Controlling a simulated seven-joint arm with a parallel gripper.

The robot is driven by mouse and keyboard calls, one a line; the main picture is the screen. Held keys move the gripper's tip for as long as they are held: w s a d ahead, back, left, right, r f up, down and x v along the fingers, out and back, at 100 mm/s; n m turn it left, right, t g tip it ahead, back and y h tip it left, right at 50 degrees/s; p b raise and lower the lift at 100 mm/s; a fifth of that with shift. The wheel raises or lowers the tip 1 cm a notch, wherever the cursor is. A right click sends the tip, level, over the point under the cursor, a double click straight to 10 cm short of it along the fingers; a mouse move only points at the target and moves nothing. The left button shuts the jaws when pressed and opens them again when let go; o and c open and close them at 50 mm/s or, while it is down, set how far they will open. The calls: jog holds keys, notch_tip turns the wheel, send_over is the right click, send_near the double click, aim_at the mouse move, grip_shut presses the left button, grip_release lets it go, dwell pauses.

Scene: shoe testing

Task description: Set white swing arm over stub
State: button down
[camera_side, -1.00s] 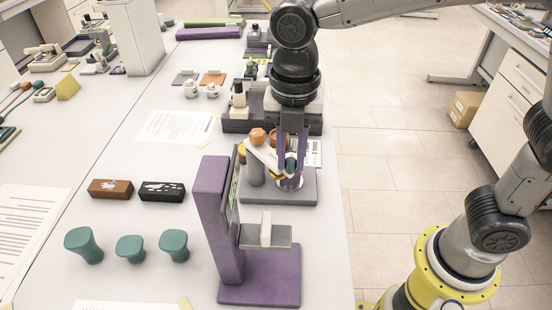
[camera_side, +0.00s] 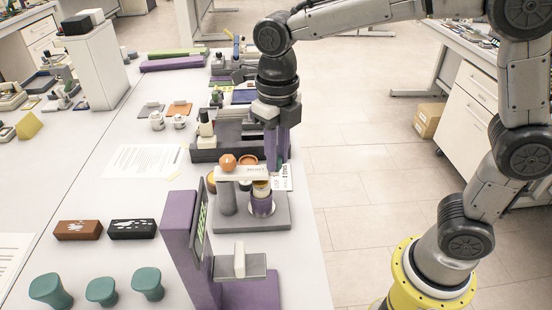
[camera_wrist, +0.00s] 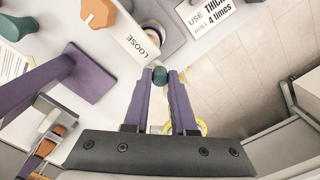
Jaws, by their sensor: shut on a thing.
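The white swing arm (camera_side: 241,173) reaches sideways from beneath an orange knob (camera_side: 228,161) on a grey post (camera_side: 227,199). Its end bears the word LOOSE in the wrist view (camera_wrist: 141,42). The purple stub (camera_side: 262,206) stands upright on the grey base beside the post, with a pale rim and something yellowish at its top. The arm's free end passes above or just behind the stub; I cannot tell which. My gripper (camera_side: 277,168) points down at the arm's free end.
A purple stand (camera_side: 188,240) with a grey shelf is close in front. A dark tray (camera_side: 222,153) lies behind the base. Green pieces (camera_side: 101,291) and brown and black blocks (camera_side: 77,230) stand to the left. The table's right edge is near, with open floor beyond.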

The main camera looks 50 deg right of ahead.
jog(key=shift+w+d+n, duration=0.2)
jog(key=shift+n, duration=0.2)
jog(key=shift+r, duration=0.1)
jog(key=c, duration=0.7)
grip_release()
notch_tip(320, 180, up, 14)
jog(key=shift+f, duration=0.15)
